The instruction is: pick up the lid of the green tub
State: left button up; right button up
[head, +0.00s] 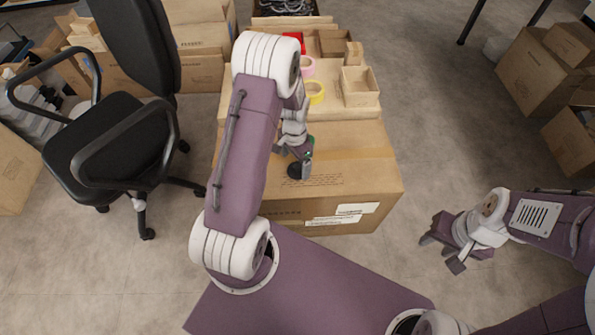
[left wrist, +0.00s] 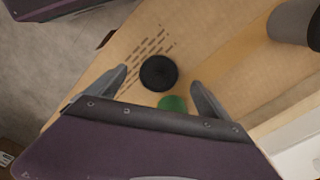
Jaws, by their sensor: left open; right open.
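A round black disc, which looks like the lid (head: 295,171), is on the large brown carton (head: 350,170). The lid also shows in the left wrist view (left wrist: 158,72), between the fingertips. A green round thing, likely the tub (left wrist: 173,103), shows beside it, partly hidden by my gripper's body; a bit of green shows in the head view (head: 310,142). I cannot tell whether lid and tub touch. My left gripper (head: 292,158) is open above the carton, fingers spread to either side of the lid, holding nothing. My right gripper (head: 443,252) is open and empty over the floor at right.
Behind the carton, a surface holds a yellow tape roll (head: 315,92), a pink roll (head: 307,67), a red box (head: 294,40) and an open small box (head: 359,86). An office chair (head: 112,140) stands at left. More cartons (head: 540,70) stand at right. The floor between is clear.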

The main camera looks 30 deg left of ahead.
aim_at(296, 167)
pick_arm(q)
jog(key=f, duration=0.2)
jog(key=f+b, duration=0.1)
jog(key=shift+w+f, duration=0.2)
jog(key=shift+f, duration=0.2)
jog(key=shift+r, duration=0.1)
jog(key=shift+c, duration=1)
jog(key=c, duration=1.3)
